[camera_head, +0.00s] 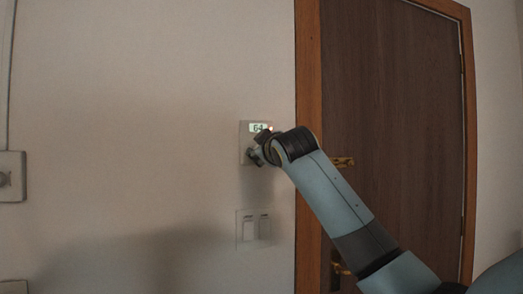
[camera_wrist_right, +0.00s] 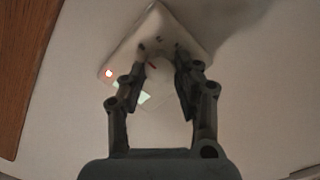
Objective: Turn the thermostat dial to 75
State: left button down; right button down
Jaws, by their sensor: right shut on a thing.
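The thermostat (camera_head: 245,128) is a pale square plate on the wall left of the door frame. Its lit display (camera_head: 258,127) reads 64, and a small orange light glows beside it. My right gripper (camera_head: 256,157) is at the lower part of the plate and mostly covers the dial in the head view. In the right wrist view, the thermostat (camera_wrist_right: 189,30) appears rotated, and my right gripper (camera_wrist_right: 163,75) has its fingers on both sides of the pale round dial (camera_wrist_right: 160,70), shut on it. A small red mark shows near the dial. My left gripper is not in view.
A double light switch (camera_head: 253,229) is on the wall below the thermostat. A brown door (camera_head: 400,90) with brass handle (camera_head: 343,162) and wooden frame (camera_head: 308,60) stands to the right, behind my right arm. A wall box (camera_head: 11,176) is at the far left. The wall between is bare.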

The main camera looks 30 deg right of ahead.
jog(key=shift+m, duration=0.3)
jog(key=m, duration=0.5)
jog(key=m+y, duration=0.1)
jog(key=m, duration=1)
jog(key=shift+d+g+p, duration=0.3)
jog(key=shift+g+p, duration=0.1)
jog(key=shift+m+y, duration=0.3)
jog(key=shift+y, duration=0.1)
jog(key=c, duration=1)
grip_release()
jog(key=shift+o, duration=0.2)
jog(key=v, duration=1.2)
